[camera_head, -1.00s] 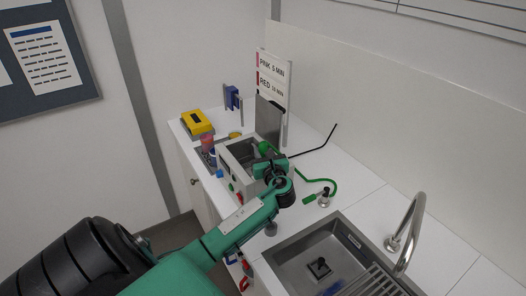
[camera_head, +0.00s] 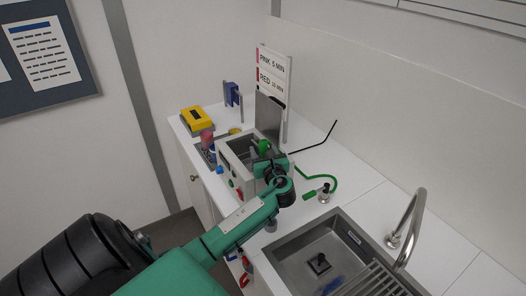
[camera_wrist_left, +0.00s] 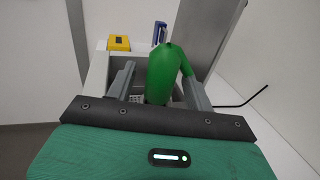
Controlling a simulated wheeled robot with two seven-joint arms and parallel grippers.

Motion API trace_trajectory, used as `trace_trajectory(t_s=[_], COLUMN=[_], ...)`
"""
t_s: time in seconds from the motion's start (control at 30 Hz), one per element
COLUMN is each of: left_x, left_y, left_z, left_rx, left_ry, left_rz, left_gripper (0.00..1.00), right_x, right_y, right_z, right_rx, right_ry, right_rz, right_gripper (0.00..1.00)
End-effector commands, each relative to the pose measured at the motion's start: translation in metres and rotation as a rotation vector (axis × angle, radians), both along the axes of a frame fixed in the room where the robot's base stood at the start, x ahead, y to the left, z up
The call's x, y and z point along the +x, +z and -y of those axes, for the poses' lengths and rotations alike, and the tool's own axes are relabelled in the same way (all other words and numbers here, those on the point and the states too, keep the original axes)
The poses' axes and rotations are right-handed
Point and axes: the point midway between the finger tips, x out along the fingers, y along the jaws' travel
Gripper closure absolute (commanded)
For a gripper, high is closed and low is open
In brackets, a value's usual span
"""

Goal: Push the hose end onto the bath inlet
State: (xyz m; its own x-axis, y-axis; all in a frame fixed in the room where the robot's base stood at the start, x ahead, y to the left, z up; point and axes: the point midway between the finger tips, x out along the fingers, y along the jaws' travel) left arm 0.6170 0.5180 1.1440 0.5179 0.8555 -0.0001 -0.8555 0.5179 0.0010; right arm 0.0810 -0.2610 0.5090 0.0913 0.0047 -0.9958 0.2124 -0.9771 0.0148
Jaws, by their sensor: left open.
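The green hose (camera_head: 322,178) runs from a tap fitting (camera_head: 324,194) beside the sink towards the bath. Its thick green end (camera_wrist_left: 158,75) stands between the fingers of my left gripper (camera_wrist_left: 159,72) in the left wrist view. The fingers are open, with a gap visible on the left side of the hose. In the head view the left gripper (camera_head: 264,152) is over the near right part of the grey box-shaped bath (camera_head: 226,160). The bath inlet cannot be made out; the gripper and hose cover that area. My right gripper is not in view.
A sink (camera_head: 291,246) with a curved faucet (camera_head: 411,216) lies at the near right. A sign board (camera_head: 273,70) stands behind the bath, with a black rod (camera_head: 320,139) to its right. A yellow box (camera_head: 195,119) and small jars (camera_head: 207,140) are left of the bath.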

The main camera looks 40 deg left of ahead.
Motion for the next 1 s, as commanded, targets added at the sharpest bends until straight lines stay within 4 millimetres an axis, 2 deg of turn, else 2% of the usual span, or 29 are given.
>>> trace_trajectory(t_s=[0.17,0.4,0.6,0.8,1.0], left_x=[-0.014,-0.043,-0.061,-0.069,-0.069], left_y=[-0.005,-0.006,-0.004,-0.002,-0.001], left_z=[0.024,0.072,0.102,0.114,0.115], left_rx=[-0.003,-0.005,-0.003,-0.002,-0.002], left_ry=[-0.003,-0.002,-0.002,-0.001,0.000], left_rz=[0.002,0.001,0.001,-0.001,-0.001], left_gripper=[0.47,0.47,0.47,0.47,0.47], right_x=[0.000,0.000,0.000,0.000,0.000], right_y=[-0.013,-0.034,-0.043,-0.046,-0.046], right_z=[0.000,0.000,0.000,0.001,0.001], right_rx=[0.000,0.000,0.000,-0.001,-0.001], right_ry=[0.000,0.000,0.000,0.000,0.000], right_rz=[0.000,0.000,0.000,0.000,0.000], right_gripper=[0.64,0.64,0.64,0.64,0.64])
